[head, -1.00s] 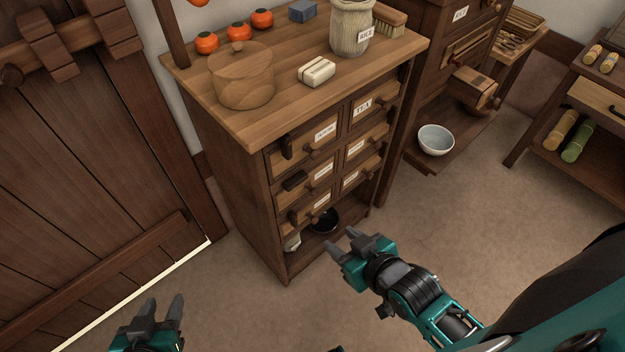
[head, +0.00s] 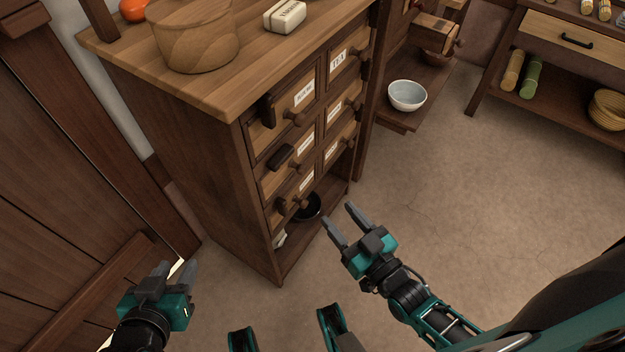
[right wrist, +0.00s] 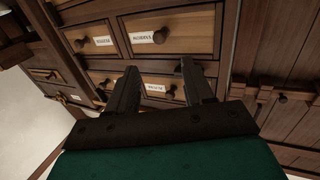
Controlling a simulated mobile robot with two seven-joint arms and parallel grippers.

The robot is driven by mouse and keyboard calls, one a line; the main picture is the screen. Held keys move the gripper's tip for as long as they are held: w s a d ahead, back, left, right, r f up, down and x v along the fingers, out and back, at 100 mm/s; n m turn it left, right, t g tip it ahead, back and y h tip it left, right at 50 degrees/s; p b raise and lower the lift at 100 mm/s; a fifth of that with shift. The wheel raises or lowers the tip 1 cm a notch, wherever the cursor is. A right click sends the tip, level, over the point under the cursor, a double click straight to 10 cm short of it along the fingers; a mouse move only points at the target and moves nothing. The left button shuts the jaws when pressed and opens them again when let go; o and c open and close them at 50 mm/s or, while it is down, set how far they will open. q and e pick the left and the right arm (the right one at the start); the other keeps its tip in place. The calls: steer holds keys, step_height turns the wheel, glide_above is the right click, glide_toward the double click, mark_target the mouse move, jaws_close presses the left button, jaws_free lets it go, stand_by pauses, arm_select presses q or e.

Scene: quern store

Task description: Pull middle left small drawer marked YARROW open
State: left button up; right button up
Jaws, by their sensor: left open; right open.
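The cabinet of small drawers (head: 190,165) stands in the middle of the head view, with two columns of three drawers. The middle left drawer (head: 272,180) looks shut; it has a round knob (head: 297,153) and a white label (head: 305,145) too small to read. My right gripper (head: 342,214) is open and empty, to the right of and apart from the drawer fronts. In the right wrist view its spread fingers (right wrist: 160,78) point at labelled drawer fronts with knobs.
Dark latch-like pieces (head: 281,157) sit at the left edges of the left drawers. A black bowl (head: 308,207) is on the bottom shelf. A wooden tub (head: 192,38) stands on top. A pale bowl (head: 407,95) is behind right. The floor right of the cabinet is clear.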

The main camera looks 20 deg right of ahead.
mark_target(304, 173)
steer(key=b+x, duration=0.2)
steer(key=x, duration=0.9)
steer(key=shift+w, duration=0.25)
steer(key=shift+w+a, duration=0.25)
steer(key=shift+w, duration=0.45)
steer(key=shift+c, duration=0.2)
jaws_close()
